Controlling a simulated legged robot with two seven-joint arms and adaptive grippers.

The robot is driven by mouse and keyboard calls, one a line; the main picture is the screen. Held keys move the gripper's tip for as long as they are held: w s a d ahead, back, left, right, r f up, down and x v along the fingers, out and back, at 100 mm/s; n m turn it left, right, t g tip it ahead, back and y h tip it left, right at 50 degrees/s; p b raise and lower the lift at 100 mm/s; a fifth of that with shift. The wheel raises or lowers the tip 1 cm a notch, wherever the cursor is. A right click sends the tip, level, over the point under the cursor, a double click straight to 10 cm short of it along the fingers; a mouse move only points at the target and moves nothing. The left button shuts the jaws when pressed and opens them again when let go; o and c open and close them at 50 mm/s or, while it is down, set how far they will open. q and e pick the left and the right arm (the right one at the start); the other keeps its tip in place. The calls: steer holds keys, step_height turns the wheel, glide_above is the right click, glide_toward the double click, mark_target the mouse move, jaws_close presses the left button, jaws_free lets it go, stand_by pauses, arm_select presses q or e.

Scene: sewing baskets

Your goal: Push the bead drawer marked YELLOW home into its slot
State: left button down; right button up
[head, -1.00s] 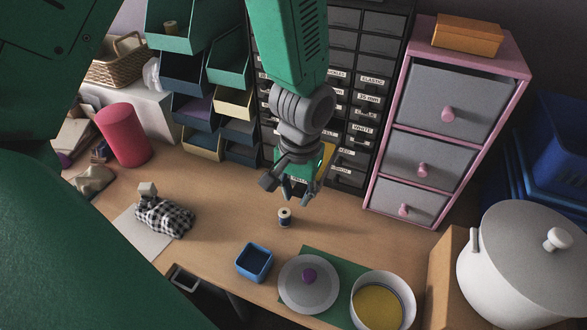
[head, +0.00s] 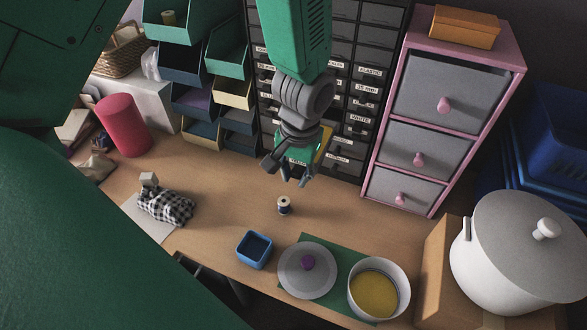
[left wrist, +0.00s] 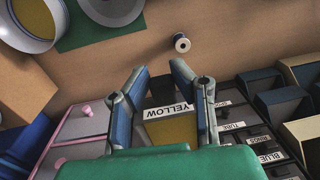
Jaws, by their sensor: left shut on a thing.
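The bead drawer marked YELLOW (left wrist: 172,131) shows in the left wrist view, with its white label facing the fingers and yellow contents behind it. It sticks out of the dark drawer cabinet (head: 346,92). My left gripper (left wrist: 160,72) has one finger on each side of the label and is shut on the drawer's front. In the head view, my left gripper (head: 298,182) hangs at the cabinet's lower front and hides most of the drawer. A sliver of the label shows there. The slot is hidden, and how far out the drawer stands is unclear. My right gripper is out of view.
A thread spool (head: 284,205) stands on the table just in front of the gripper. A blue box (head: 254,250), a lid (head: 307,271) and a pot (head: 379,289) are nearer. A pink-framed drawer unit (head: 442,110) stands right, stacked bins (head: 205,95) left.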

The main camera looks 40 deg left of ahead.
arm_select(q)
steer(key=shift+w+a+p, duration=0.2)
steer(key=shift+w+a, duration=0.1)
steer(key=shift+w, duration=0.7)
steer(key=shift+w+a+p, duration=0.15)
steer(key=shift+w+a, duration=0.1)
steer(key=shift+w, duration=0.75)
steer(key=shift+p, duration=1)
steer(key=shift+w+a, duration=0.2)
steer(key=shift+w, duration=0.7)
steer(key=shift+w+a, duration=0.2)
steer(key=shift+w, duration=0.65)
steer(key=shift+w+a, duration=0.2)
steer(key=shift+w, duration=0.7)
steer(key=shift+w+a, duration=0.1)
steer(key=shift+w, duration=0.2)
steer(key=shift+w+a, duration=0.2)
steer(key=shift+w, duration=0.7)
steer(key=shift+w+a, duration=0.1)
steer(key=shift+w, duration=0.2)
steer(key=shift+w+a, duration=0.15)
steer(key=shift+w, duration=0.65)
steer(key=shift+s, duration=0.25)
